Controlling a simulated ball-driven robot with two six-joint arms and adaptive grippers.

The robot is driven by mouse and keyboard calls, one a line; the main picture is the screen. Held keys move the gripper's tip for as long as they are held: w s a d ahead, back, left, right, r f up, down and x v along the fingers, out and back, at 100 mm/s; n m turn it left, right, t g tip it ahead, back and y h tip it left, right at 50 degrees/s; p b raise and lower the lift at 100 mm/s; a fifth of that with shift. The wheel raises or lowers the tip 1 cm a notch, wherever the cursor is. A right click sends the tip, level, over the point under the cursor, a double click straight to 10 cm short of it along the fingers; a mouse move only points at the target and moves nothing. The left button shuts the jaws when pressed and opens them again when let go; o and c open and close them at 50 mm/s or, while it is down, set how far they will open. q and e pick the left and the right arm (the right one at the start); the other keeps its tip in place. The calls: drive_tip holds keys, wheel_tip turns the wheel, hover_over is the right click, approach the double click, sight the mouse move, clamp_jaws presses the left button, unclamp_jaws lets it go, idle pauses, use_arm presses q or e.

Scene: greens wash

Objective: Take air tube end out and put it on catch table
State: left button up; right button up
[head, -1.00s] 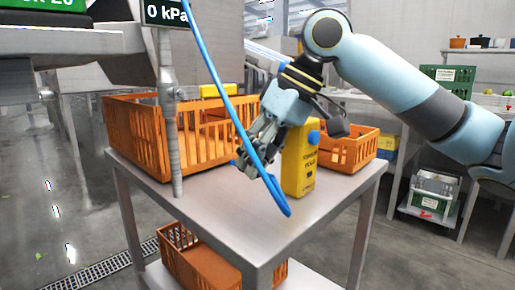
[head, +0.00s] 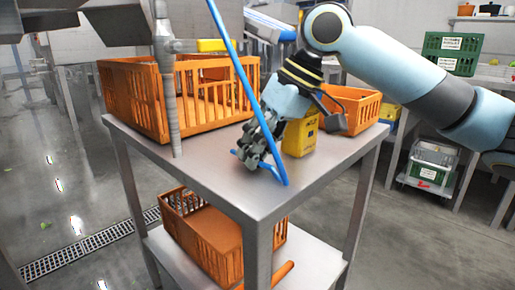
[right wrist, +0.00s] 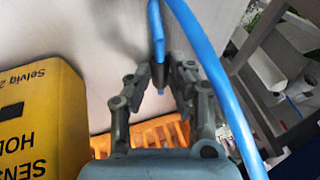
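The blue air tube (head: 240,75) hangs from the top of the head view and curves round at the steel catch table (head: 190,172). Its short end (head: 236,152) pokes out left of my right gripper (head: 252,157). In the right wrist view, the fingers of this gripper (right wrist: 158,72) close on the blue tube end (right wrist: 160,92) from both sides. The gripper is low, over the table top near its front. Whether the tube end touches the steel is hard to tell. My left gripper is not in view.
A yellow box (head: 300,143) stands right behind the right gripper; it also shows in the wrist view (right wrist: 38,120). A large orange crate (head: 130,100) and a smaller one (head: 352,108) stand farther back. A grey post (head: 165,90) rises at left. The front of the table is clear.

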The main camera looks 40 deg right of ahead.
drive_tip(key=o, duration=0.5)
drive_tip(key=shift+o, duration=0.2)
wheel_tip(320, 180, up, 10)
idle(0.8)
